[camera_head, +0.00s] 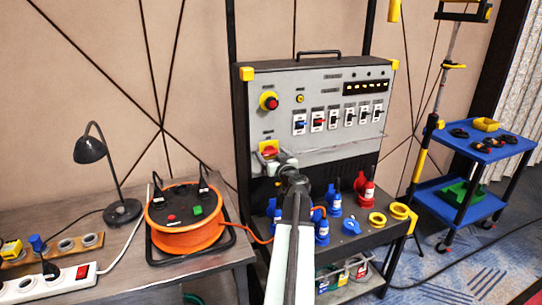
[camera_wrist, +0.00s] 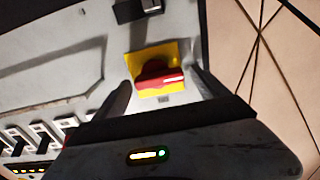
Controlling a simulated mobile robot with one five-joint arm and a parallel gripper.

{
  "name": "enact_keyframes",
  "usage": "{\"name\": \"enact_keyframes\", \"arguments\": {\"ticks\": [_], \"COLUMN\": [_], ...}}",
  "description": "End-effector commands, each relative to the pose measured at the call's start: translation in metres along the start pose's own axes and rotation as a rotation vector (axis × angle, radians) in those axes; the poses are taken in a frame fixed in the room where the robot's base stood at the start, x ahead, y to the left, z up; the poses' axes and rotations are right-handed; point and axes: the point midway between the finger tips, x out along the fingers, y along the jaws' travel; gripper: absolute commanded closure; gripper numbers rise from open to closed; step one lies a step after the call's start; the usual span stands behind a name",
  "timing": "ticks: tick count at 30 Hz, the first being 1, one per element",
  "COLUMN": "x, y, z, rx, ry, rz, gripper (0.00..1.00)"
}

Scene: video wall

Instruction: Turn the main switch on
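The main switch (camera_head: 269,148) is a red rotary handle on a yellow square plate, low on the left of the grey panel. In the wrist view the red handle (camera_wrist: 158,76) lies roughly crosswise, with a white mark toward its right end. My gripper (camera_head: 281,164) is just in front of and slightly below the switch. In the wrist view my gripper (camera_wrist: 160,90) is open, with one finger on each side of the handle and visible gaps. I cannot tell how deep the fingertips reach.
A row of small breakers (camera_head: 333,118) is to the right. Blue and red plugs (camera_head: 334,200) stand on the shelf below. An orange cable reel (camera_head: 185,215) is on the table at left.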

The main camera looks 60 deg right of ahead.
Motion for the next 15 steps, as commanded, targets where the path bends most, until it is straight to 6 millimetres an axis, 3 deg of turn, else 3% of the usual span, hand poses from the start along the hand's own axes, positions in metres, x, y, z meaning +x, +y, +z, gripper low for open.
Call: {"name": "enact_keyframes", "arguments": {"ticks": [1, 6, 15], "x": [-0.0001, -0.0001, 0.0], "y": [-0.0001, -0.0004, -0.0013], "z": [0.0, 0.0, -0.0002], "rx": [0.0, 0.0, 0.037], "ry": [0.0, 0.0, 0.0], "rz": [0.0, -0.001, -0.003], "gripper": [0.31, 0.77, 0.77]}}
